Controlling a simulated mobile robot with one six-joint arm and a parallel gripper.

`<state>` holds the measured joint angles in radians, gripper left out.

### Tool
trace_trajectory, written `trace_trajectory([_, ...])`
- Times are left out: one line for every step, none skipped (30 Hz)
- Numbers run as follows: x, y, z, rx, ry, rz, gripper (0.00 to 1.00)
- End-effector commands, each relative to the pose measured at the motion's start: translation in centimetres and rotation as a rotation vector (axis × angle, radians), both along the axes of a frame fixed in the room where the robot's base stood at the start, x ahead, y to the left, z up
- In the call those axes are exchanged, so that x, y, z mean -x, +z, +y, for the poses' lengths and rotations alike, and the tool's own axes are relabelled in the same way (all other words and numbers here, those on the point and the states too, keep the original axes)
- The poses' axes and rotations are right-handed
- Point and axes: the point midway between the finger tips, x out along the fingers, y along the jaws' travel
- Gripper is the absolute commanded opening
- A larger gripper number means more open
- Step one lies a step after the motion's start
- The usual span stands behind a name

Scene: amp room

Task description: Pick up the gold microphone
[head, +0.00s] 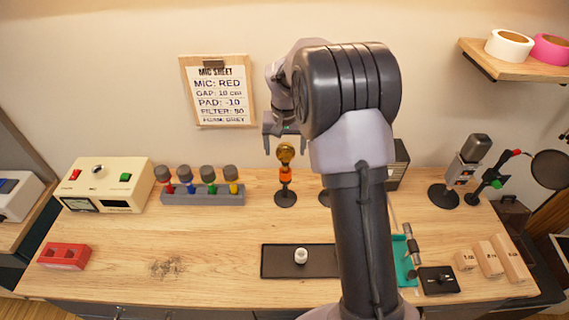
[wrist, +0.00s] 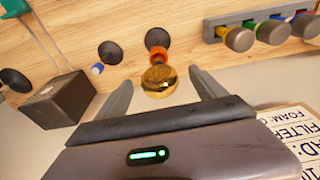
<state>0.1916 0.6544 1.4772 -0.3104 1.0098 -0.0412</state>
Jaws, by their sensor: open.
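The gold microphone (head: 285,152) has a round gold head above an orange part and stands upright on a dark round base on the wooden table, just right of the microphone rack. In the wrist view its gold head (wrist: 158,82) shows between my two fingers, with the orange part (wrist: 157,51) beyond. My gripper (head: 283,143) is open, at about the height of the gold head in the head view. The wrist view shows a gap on either side of the head, with no clear contact with my gripper (wrist: 160,77).
A grey rack (head: 203,198) with several coloured microphones stands left of the gold one. A clipboard sheet (head: 220,92) hangs on the wall behind. A dark box (wrist: 57,100) and a round base are nearby. A dark mat (head: 275,262) lies in front.

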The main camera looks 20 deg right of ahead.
Motion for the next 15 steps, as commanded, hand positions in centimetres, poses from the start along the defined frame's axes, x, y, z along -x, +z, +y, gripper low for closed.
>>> trace_trajectory([-0.1, -0.6, 0.0, 0.000, 0.000, 0.000, 0.80])
trace_trajectory([-0.1, -0.8, 0.0, 0.000, 0.000, 0.000, 0.80])
trace_trajectory([-0.2, -1.1, -0.1, -0.001, -0.001, 0.000, 0.80])
trace_trajectory([-0.2, -1.3, -0.1, -0.001, -0.001, 0.000, 0.80])
trace_trajectory([-0.3, -1.6, -0.1, -0.001, -0.001, 0.000, 0.80])
trace_trajectory([-0.4, -2.2, -0.2, -0.001, -0.001, 0.001, 0.80])
trace_trajectory([-0.5, -2.7, -0.3, -0.001, -0.001, 0.001, 0.80])
trace_trajectory([-0.7, -3.3, -0.4, -0.001, -0.001, 0.002, 0.80])
trace_trajectory([-0.9, -4.2, -0.5, -0.001, -0.001, 0.003, 0.80])
trace_trajectory([-1.0, -4.8, -0.6, -0.001, -0.001, 0.001, 0.80])
trace_trajectory([-1.1, -5.3, -0.6, -0.001, 0.000, 0.002, 0.80])
trace_trajectory([-1.2, -5.9, -0.6, 0.000, 0.000, 0.001, 0.80])
trace_trajectory([-1.2, -6.0, -0.7, 0.000, 0.000, 0.000, 0.80])
trace_trajectory([-1.2, -6.1, -0.7, 0.000, 0.000, -0.001, 0.80])
trace_trajectory([-1.3, -6.0, -0.7, 0.000, 0.000, -0.002, 0.80])
